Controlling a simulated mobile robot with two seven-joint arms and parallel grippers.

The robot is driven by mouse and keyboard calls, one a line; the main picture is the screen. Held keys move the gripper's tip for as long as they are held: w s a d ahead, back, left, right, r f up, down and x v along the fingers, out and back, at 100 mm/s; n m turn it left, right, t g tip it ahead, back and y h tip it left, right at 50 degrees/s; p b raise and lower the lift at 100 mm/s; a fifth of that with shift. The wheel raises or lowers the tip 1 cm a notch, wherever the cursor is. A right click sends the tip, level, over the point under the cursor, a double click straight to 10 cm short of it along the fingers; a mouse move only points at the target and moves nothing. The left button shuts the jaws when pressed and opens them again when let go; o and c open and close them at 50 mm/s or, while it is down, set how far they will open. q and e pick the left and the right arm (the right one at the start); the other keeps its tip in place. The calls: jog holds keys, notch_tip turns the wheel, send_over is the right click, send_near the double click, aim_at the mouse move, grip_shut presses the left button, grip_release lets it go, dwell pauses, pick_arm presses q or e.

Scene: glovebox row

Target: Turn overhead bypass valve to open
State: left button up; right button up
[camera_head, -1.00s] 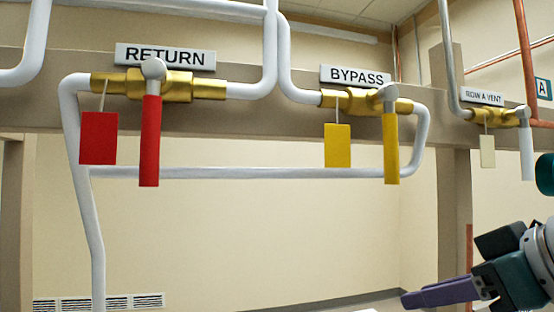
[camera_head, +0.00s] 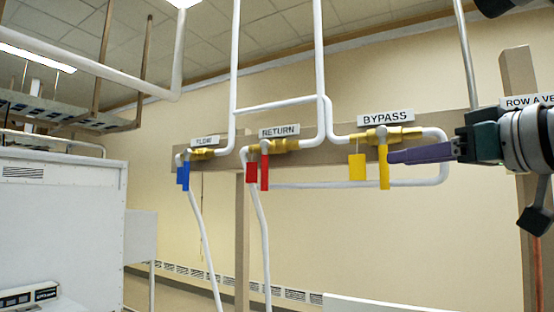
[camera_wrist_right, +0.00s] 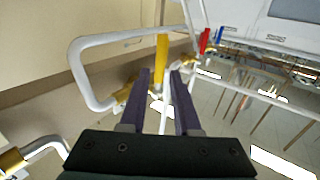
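The bypass valve has a brass body (camera_head: 405,134) on the wall beam under a white BYPASS sign (camera_head: 392,117). Its yellow handle (camera_head: 384,168) hangs straight down, across the pipe line. A yellow tag (camera_head: 357,167) hangs to its left. My right gripper (camera_head: 391,157) reaches in from the right, its purple fingertips at the upper part of the handle. In the right wrist view the fingers (camera_wrist_right: 160,72) are apart, and the yellow handle (camera_wrist_right: 162,48) shows in line with the gap. I cannot tell whether they touch it. My left gripper is not in view.
The return valve's red handle (camera_head: 264,172) and the flow valve's blue handle (camera_head: 186,176) hang to the left. The ROW A VENT sign (camera_head: 528,101) is partly hidden by my right arm. A white cabinet (camera_head: 60,220) stands at left.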

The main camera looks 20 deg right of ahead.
aim_at(380, 161)
jog(key=w+p, duration=0.1)
jog(key=w, duration=0.1)
jog(key=w+p, duration=0.2)
jog(key=w, duration=0.1)
jog(key=w+a+p, duration=0.1)
jog(key=w, duration=0.1)
jog(key=shift+w+r+p, duration=0.2)
jog(key=shift+p, duration=0.2)
jog(key=shift+w+f, duration=0.2)
jog(key=shift+w, duration=0.35)
jog(key=shift+c, duration=0.3)
grip_shut()
